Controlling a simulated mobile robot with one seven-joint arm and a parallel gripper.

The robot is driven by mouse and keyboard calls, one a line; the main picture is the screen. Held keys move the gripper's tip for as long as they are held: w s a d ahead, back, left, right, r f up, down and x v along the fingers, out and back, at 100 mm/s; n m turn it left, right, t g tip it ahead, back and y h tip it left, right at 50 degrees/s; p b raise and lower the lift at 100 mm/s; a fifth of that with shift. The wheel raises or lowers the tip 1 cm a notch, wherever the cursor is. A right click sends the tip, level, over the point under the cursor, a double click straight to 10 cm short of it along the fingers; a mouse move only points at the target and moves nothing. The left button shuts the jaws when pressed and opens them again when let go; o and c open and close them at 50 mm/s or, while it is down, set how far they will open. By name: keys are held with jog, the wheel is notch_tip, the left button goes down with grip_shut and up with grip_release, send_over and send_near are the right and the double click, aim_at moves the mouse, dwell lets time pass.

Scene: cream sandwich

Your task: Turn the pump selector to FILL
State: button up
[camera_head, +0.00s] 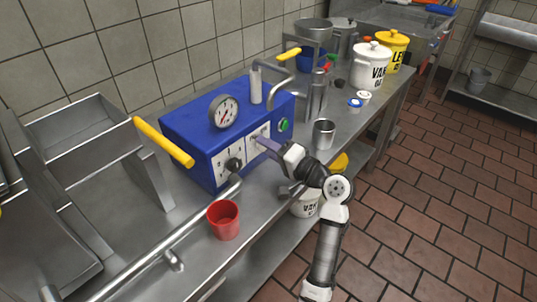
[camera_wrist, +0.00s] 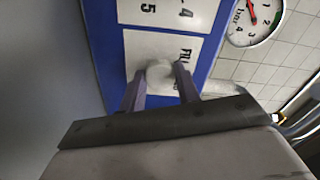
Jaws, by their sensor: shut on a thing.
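The pump is a blue box (camera_head: 190,130) with white label plates on its front, standing on the steel counter. My gripper (camera_head: 262,143) reaches its right front plate from the right. In the wrist view, my gripper (camera_wrist: 160,82) has its two fingers on either side of a pale, blurred selector knob (camera_wrist: 159,68) and is shut on it. The white plate (camera_wrist: 150,43) behind the knob carries the word FILL, partly hidden by a finger. Which way the knob points cannot be told. In the head view the gripper hides the knob.
A black knob (camera_head: 234,165) is on the left plate. A gauge (camera_head: 223,112) and a green button (camera_head: 284,125) are also on the box. A red cup (camera_head: 223,219) and a steel cup (camera_head: 323,134) stand nearby. A pipe (camera_head: 160,240) runs along the front.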

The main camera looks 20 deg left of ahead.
jog(key=shift+n+b, duration=0.4)
jog(key=shift+n, duration=0.2)
jog(key=o, duration=1)
jog(key=shift+d, duration=0.15)
jog(key=b+v, duration=0.1)
jog(key=v, duration=1.2)
jog(key=shift+s+d+b, duration=0.1)
jog(key=shift+d+b, duration=0.2)
jog(key=shift+b, duration=0.05)
